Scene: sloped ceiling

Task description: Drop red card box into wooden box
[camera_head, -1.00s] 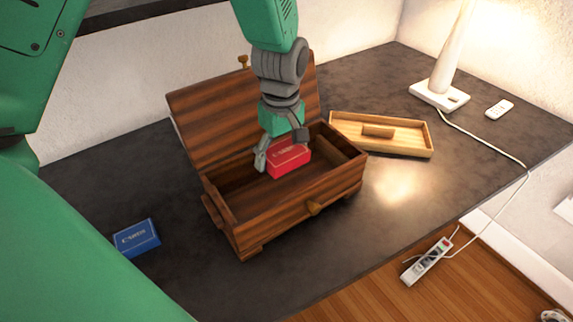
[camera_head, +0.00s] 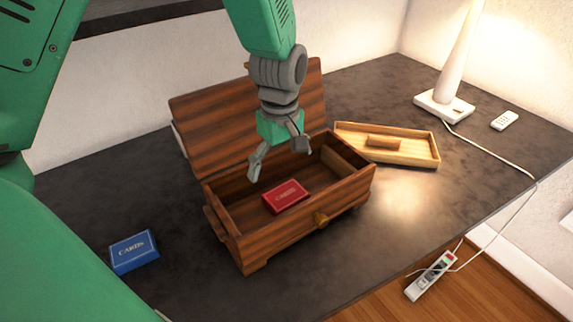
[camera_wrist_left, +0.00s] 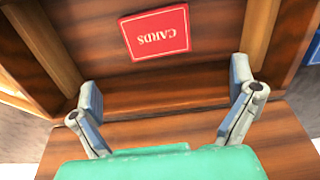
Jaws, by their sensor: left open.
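The red card box (camera_head: 285,196) lies flat on the floor of the open wooden box (camera_head: 290,238). It also shows in the left wrist view (camera_wrist_left: 156,32), label up, ahead of the fingers and apart from them. The wooden box's lid (camera_head: 245,125) stands tilted back. My left gripper (camera_head: 278,162) is open and empty above the wooden box, over the red card box. Its two spread fingers show in the left wrist view (camera_wrist_left: 168,112). My right gripper is not in view.
A blue card box (camera_head: 134,252) lies on the dark table at the left. A shallow light wooden tray (camera_head: 410,158) sits right of the box. A lamp (camera_head: 443,105), a remote (camera_head: 505,121) and a power strip (camera_head: 431,276) are at the right.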

